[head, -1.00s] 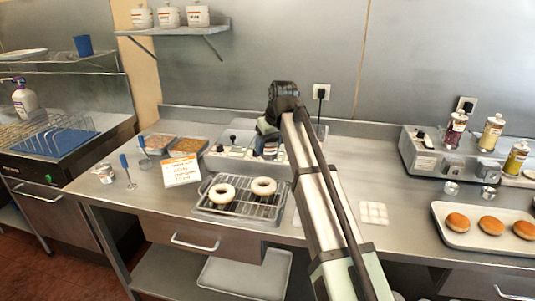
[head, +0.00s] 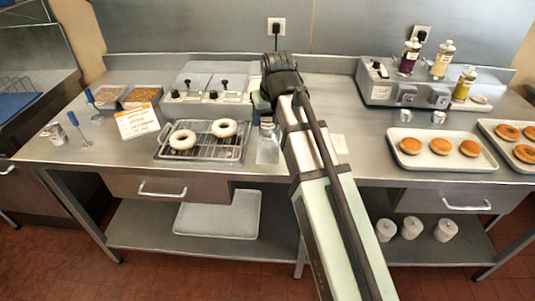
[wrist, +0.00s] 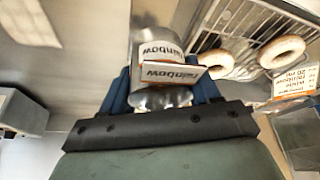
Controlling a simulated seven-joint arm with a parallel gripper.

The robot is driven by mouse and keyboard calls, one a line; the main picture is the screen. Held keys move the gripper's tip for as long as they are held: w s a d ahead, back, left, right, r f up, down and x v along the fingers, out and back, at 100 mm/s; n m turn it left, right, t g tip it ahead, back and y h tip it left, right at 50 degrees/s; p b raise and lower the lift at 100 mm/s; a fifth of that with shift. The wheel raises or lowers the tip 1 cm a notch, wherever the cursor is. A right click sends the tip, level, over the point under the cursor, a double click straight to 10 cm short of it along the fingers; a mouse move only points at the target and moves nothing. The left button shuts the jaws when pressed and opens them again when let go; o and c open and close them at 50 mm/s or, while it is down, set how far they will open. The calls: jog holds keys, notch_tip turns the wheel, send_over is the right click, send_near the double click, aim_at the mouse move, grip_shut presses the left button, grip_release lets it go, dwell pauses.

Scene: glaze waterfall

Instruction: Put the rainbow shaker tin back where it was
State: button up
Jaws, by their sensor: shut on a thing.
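My gripper (wrist: 163,92) is shut on the rainbow shaker tin (wrist: 150,35), a silvery tin with a white label that reads "rainbow" upside down in the wrist view. Blue fingers flank it. A small orange-edged card (wrist: 172,73), also reading "rainbow", shows at the tin; I cannot tell whether it is attached. In the head view my gripper (head: 266,108) is over the counter, right of the doughnut rack, and my arm mostly hides what it holds. Two small silvery tins (head: 406,115) (head: 438,117) stand before the grey right-hand unit.
The rack (head: 205,153) holds two white-glazed doughnuts. A white sign (head: 138,121), a can (head: 55,133) and topping trays (head: 145,95) are at left. A grey unit (head: 385,90) with bottles and a bun tray (head: 440,163) are at right. Bare counter (head: 335,115) lies right of my gripper.

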aim_at(268, 122)
jog(key=shift+f, duration=5)
jog(key=shift+f, duration=0.15)
jog(key=o, duration=1.1)
jog(key=shift+o, duration=0.2)
jog(key=shift+v, duration=6.15)
jog(key=shift+w, duration=0.15)
